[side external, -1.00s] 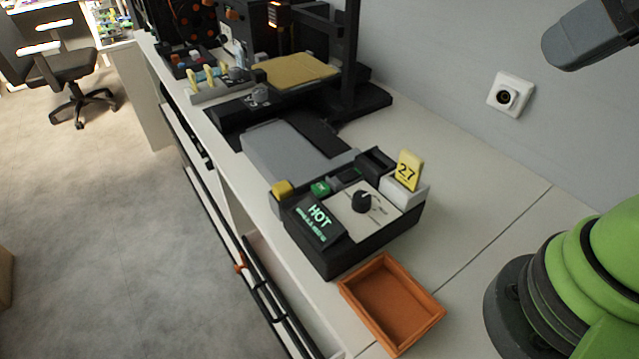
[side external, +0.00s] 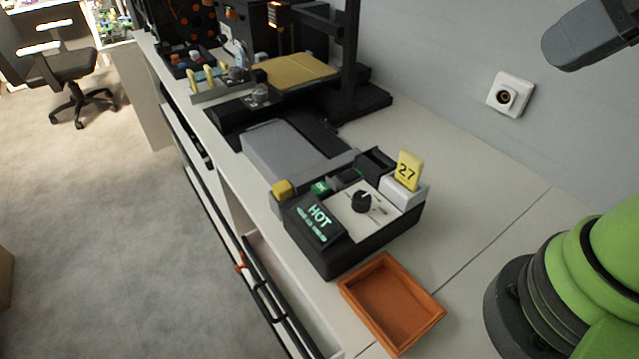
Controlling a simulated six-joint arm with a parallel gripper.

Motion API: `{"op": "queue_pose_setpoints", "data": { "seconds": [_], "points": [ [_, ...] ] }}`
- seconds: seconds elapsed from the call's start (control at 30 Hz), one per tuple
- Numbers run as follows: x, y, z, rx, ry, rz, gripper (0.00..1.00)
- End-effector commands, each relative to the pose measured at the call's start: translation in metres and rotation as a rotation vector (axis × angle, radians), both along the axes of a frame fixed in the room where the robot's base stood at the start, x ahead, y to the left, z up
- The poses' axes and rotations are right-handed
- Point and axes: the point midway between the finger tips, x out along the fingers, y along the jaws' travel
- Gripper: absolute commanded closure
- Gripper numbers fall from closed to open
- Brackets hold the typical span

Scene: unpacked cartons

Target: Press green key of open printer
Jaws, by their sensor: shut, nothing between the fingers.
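The open-framed printer (side external: 352,104) stands at the back with a yellow plate (side external: 295,70) on its bed. In front of it is a dark control box (side external: 385,238) with a tilted screen (side external: 316,219) reading HOT in green. A small green key (side external: 320,188) with a light mark sits on the box's back edge, between a yellow key (side external: 283,189) and darker blocks. Nothing covers the green key. My gripper and its fingers are not seen. A grey part of my arm shows at the top right, well away from the box.
A black knob (side external: 361,201) and a yellow tag marked 27 (side external: 408,170) stand up on the box. An orange tray (side external: 431,318), empty, lies in front. A grey slab (side external: 285,150) lies behind the box. The white bench (side external: 470,170) to the right is clear.

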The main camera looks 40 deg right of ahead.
Motion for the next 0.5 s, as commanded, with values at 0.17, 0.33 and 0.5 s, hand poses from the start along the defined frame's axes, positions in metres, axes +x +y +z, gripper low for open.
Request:
{"op": "queue_pose_setpoints", "data": {
  "seconds": [0.17, 0.33, 0.5],
  "points": [
    [0.0, 0.0, 0.0, 0.0, 0.0, 0.0, 1.0],
    [0.003, 0.001, 0.0, -0.007, -0.003, 0.018, 1.0],
    [0.029, 0.01, 0.0, -0.061, -0.036, 0.142, 1.0]
  ]
}}
